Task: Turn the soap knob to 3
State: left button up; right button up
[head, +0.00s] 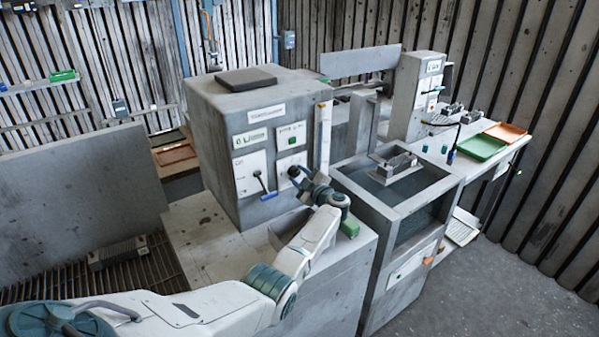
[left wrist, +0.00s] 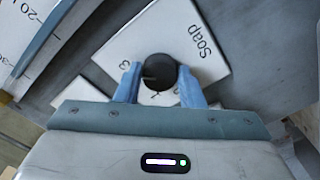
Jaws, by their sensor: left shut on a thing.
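The soap knob (left wrist: 159,71) is a round black knob on a white plate (left wrist: 195,35) marked "Soap". A "3" shows by the knob's left side in the left wrist view; another mark below it is partly covered. A faint line on the knob points left, but its exact setting is hard to read. My left gripper (left wrist: 158,84) is shut on the knob, a blue finger on each side. In the head view the left gripper (head: 297,175) reaches the lower right panel of the grey machine (head: 215,135). My right gripper is not in view.
A lever with a blue handle (head: 268,196) sits just left of my gripper on the machine's front. A green button (head: 292,141) is above. A sink-like unit (head: 425,185) stands to the right. A green tray (head: 482,147) and an orange tray (head: 506,132) lie farther off.

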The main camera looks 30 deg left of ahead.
pick_arm(q)
jog(key=shift+m, duration=0.4)
jog(key=o, duration=1)
jog(key=shift+d, duration=0.1)
jog(key=b+v, duration=0.2)
jog(key=v, duration=0.8)
jog(key=shift+s+d+f, duration=0.1)
jog(key=shift+s+d, duration=0.05)
jog(key=shift+d, duration=0.15)
